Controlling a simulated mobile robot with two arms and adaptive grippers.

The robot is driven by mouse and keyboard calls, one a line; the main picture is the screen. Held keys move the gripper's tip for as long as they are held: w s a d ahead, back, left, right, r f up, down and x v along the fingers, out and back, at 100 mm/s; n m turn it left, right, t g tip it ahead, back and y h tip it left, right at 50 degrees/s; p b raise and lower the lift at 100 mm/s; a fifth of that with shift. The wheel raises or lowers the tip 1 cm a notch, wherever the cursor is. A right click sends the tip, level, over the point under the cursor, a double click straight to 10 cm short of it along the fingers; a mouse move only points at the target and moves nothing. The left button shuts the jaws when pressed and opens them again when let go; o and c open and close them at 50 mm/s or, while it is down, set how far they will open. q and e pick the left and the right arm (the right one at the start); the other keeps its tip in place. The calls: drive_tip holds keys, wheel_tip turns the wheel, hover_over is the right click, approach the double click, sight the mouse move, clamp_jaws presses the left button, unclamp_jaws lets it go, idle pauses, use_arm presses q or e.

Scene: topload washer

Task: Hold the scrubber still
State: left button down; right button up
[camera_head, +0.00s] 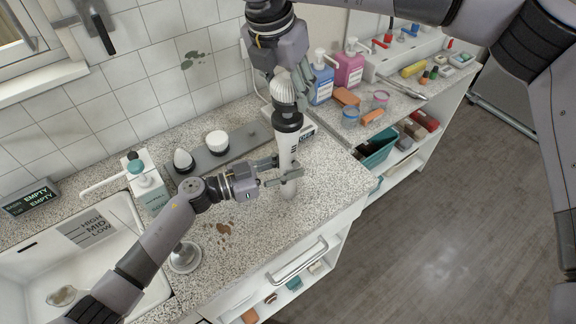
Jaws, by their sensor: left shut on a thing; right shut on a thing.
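The scrubber (287,145) stands roughly upright above the speckled counter, with a white body, a black band and a pale ribbed head at the top. My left gripper (290,172) comes in from the left and is shut on the scrubber's lower white body. My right gripper (284,75) comes down from above and is shut at the scrubber's ribbed head. Its fingers partly hide the head. I cannot tell whether the scrubber's lower end touches the counter.
Brown stains (223,229) mark the counter (240,258). A grey tray (240,143) with two white brush heads lies behind. A soap dispenser (147,185) and sink (95,245) are left. A blue bottle (321,82) and a pink bottle (349,68) stand right.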

sight(288, 76)
drive_tip(key=shift+r, duration=0.2)
use_arm(q)
drive_tip(key=shift+s, duration=0.1)
use_arm(e)
drive_tip(key=shift+r, duration=1.45)
use_arm(q)
drive_tip(key=shift+f, duration=0.1)
drive_tip(key=c, duration=1.1)
unclamp_jaws()
drive_tip(key=o, duration=0.5)
drive_tip(key=shift+o, duration=0.2)
